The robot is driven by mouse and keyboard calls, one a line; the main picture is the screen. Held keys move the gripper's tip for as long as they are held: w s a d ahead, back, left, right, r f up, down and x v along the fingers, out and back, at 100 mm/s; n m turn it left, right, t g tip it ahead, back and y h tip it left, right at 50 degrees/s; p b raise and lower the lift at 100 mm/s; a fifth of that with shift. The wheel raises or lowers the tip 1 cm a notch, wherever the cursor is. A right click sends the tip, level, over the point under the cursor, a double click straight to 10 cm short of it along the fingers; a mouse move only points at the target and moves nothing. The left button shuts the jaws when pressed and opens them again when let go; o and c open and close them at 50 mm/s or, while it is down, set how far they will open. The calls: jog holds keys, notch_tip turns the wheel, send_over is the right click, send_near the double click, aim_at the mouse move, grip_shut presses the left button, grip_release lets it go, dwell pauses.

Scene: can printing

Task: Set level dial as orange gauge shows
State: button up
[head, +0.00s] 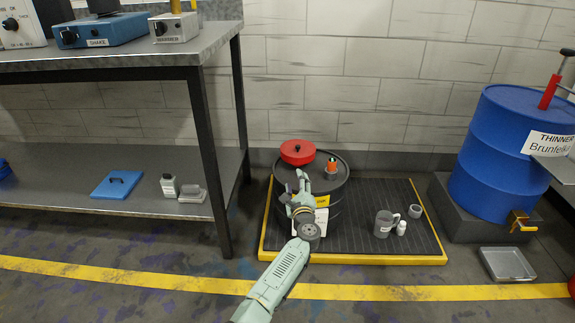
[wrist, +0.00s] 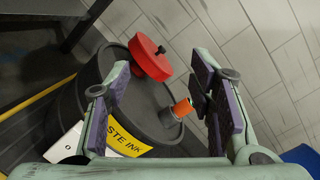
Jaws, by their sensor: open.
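A small orange gauge (head: 332,166) stands on top of the black drum (head: 337,186). It also shows in the wrist view as an orange cylinder (wrist: 182,108) on a grey fitting; its reading is too small to make out. The drum has a yellow "WASTE INK" label (wrist: 124,140). A white panel (head: 318,220) is on the drum's front, partly hidden by my arm. I cannot make out a level dial on it. My gripper (head: 298,182) is open and empty in front of the drum's upper part. In the wrist view the gauge shows between its fingers (wrist: 160,88).
A red lid-like piece (head: 298,152) with a black knob sits on the drum's back left. The drum stands on a yellow-edged pallet (head: 432,225) with a grey mug (head: 384,223). A metal bench (head: 120,50) is left, a blue thinner drum (head: 502,150) right.

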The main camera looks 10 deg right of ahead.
notch_tip(320, 180, up, 7)
jog(key=w+a+n+p, duration=0.1)
jog(key=a+n, duration=0.1)
jog(key=shift+a+f+t+y, duration=0.2)
jog(key=shift+a+t+y, duration=0.1)
jog(key=shift+a, duration=0.05)
